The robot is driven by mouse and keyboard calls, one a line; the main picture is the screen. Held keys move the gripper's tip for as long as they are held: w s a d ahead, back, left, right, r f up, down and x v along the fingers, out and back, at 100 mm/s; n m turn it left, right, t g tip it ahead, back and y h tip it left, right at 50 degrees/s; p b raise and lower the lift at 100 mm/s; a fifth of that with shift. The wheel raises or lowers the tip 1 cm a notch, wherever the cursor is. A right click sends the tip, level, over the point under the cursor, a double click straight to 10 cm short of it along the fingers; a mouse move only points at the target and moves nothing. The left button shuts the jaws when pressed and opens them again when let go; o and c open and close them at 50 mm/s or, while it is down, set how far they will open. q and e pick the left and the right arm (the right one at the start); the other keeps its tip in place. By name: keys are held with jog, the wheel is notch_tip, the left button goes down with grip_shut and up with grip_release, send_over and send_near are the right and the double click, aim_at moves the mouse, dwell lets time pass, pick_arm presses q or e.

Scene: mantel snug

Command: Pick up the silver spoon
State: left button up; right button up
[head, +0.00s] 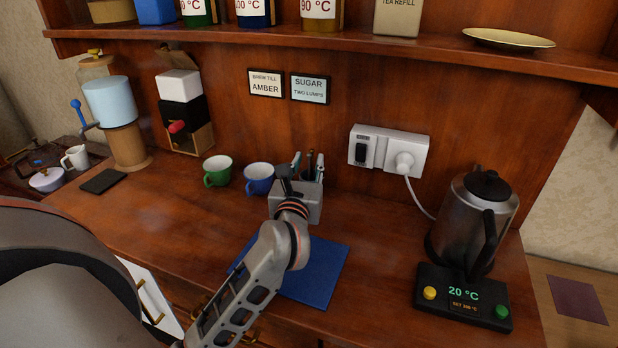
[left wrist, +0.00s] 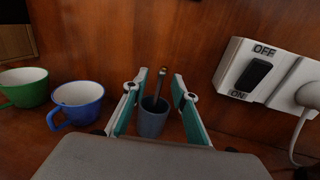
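The spoon's thin greyish handle (left wrist: 160,86) stands up out of a small grey-blue cup (left wrist: 152,122) in the left wrist view. My left gripper (left wrist: 158,98) is open, with one teal-padded finger on each side of the handle and apart from it. In the head view my left gripper (head: 308,167) points toward the back panel, and its body hides the cup. Whether the fingers reach past the cup's rim is hard to tell. The spoon's lower end is hidden inside the cup. My right gripper is not in view.
A blue mug (head: 259,180) and a green mug (head: 217,171) stand left of the gripper. A blue mat (head: 318,275) lies in front. A socket (head: 388,149) is on the back panel, and a kettle (head: 463,225) stands at right. A shelf (head: 380,42) runs above.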

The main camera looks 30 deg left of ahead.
pick_arm(q)
grip_shut()
